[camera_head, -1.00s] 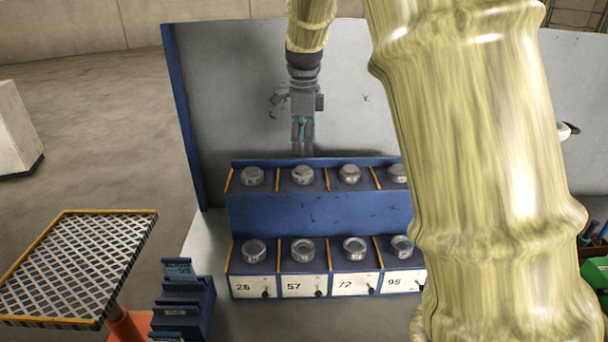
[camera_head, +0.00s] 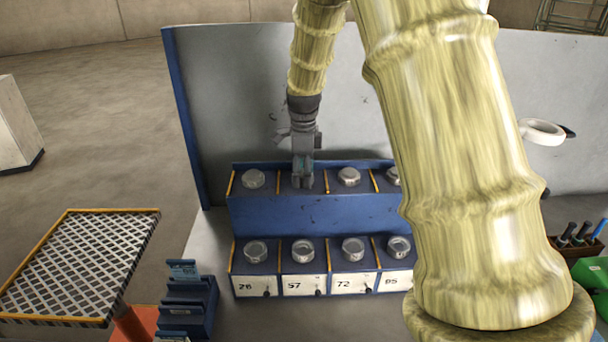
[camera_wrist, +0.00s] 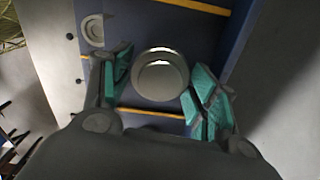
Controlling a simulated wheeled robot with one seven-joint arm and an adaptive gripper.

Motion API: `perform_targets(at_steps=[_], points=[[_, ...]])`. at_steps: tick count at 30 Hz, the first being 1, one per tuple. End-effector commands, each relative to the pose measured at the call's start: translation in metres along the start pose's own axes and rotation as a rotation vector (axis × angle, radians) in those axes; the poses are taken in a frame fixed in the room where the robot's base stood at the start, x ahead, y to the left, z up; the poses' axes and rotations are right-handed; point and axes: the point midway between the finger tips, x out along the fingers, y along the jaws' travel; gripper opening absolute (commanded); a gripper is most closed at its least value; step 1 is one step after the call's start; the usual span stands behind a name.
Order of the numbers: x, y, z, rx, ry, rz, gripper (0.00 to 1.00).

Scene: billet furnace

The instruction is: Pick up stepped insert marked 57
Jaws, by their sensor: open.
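The label 57 (camera_head: 294,285) is on the lower row of the blue rack, second bin from the left. A round metal stepped insert (camera_head: 303,250) stands upright in that bin. My gripper (camera_head: 303,185) is over the upper row, in the column above label 57, pointing down. It hides most of the insert there in the head view. In the wrist view that upper insert (camera_wrist: 160,76) lies between the open teal-padded fingers (camera_wrist: 160,90), with gaps visible on both sides. Another insert (camera_wrist: 93,30) shows at the upper left of the wrist view.
Similar inserts stand in neighbouring bins, one at the upper left (camera_head: 252,179) and one at the upper right (camera_head: 349,177). Thin orange dividers (camera_head: 327,182) separate the bins. A grey panel (camera_head: 235,95) rises behind the rack. A mesh-topped stand (camera_head: 75,265) is at the left.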

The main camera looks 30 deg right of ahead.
Motion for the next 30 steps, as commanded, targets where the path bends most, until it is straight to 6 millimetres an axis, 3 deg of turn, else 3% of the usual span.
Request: perform_targets(at_steps=[5,14,23,30], points=[[0.001,0.000,0.000,0.000,0.000,0.000,0.60],[0.001,0.000,-0.001,0.001,0.001,0.000,0.08],[-0.001,-0.001,-0.001,0.001,0.000,-0.001,0.08],[-0.017,-0.001,0.000,0.001,0.000,-0.004,0.08]])
